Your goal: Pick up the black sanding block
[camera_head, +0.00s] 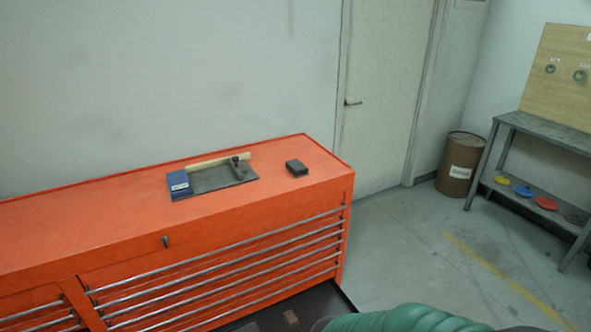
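The black sanding block (297,168) lies flat on top of the orange tool chest (110,212), near the chest's right end. Nothing touches it. Neither of my grippers shows in the head view, so I cannot see whether they are open or shut.
Left of the block, a dark plate (222,179) carries a wooden strip (205,163), a blue box (179,184) and a small dark clamp-like part. A door (385,90), a brown drum (461,163) and a grey shelf (545,130) stand to the right. The floor beside the chest is clear.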

